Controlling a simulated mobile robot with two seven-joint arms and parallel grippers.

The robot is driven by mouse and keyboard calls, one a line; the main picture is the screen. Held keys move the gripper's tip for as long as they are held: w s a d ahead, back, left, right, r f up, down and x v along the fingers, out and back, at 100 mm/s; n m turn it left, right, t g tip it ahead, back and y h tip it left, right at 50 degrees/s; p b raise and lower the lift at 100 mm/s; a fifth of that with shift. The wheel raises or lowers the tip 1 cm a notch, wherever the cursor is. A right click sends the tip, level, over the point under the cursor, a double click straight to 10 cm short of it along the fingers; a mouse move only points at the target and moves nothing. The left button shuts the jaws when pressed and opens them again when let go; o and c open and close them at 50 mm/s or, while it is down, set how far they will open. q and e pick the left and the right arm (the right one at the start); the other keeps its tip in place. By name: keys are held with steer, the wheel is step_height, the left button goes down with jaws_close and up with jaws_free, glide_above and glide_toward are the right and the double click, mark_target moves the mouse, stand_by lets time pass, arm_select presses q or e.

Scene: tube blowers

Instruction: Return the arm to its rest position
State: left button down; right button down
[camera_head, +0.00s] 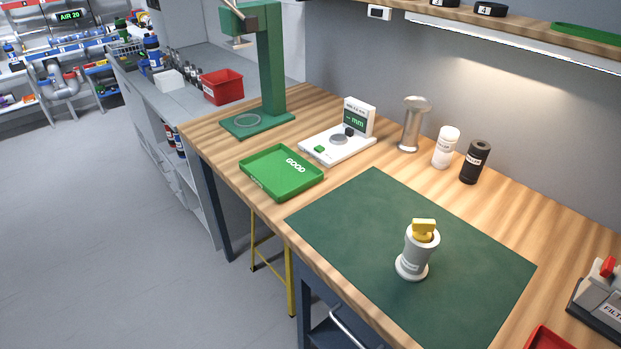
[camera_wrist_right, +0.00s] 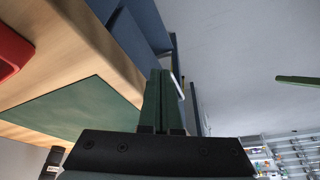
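My right gripper (camera_wrist_right: 160,103) shows in the right wrist view with its two dark green fingers together and nothing visible between them. It is off the edge of the wooden workbench (camera_wrist_right: 60,30), apart from it. Neither arm shows in the head view, and my left gripper is in no view. A white tube-shaped piece with a yellow top (camera_head: 417,252) stands upright on the dark green mat (camera_head: 350,225). The mat also shows in the right wrist view (camera_wrist_right: 75,112).
A green GOOD tray (camera_head: 262,184), a gauge with a display (camera_head: 338,146) and a green stand (camera_head: 272,60) are at the bench's left. A metal cylinder (camera_head: 411,125), white bottle (camera_head: 446,147) and black bottle (camera_head: 475,162) line the back. A red tray (camera_head: 548,338) is front right.

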step_height(320, 180, down, 12)
steer(key=w+a+t+y, duration=0.1)
steer(key=w+a+t, duration=0.1)
steer(key=t, duration=0.3)
steer(key=shift+a+f, duration=0.15)
steer(key=shift+a, duration=0.15)
stand_by(0.6)
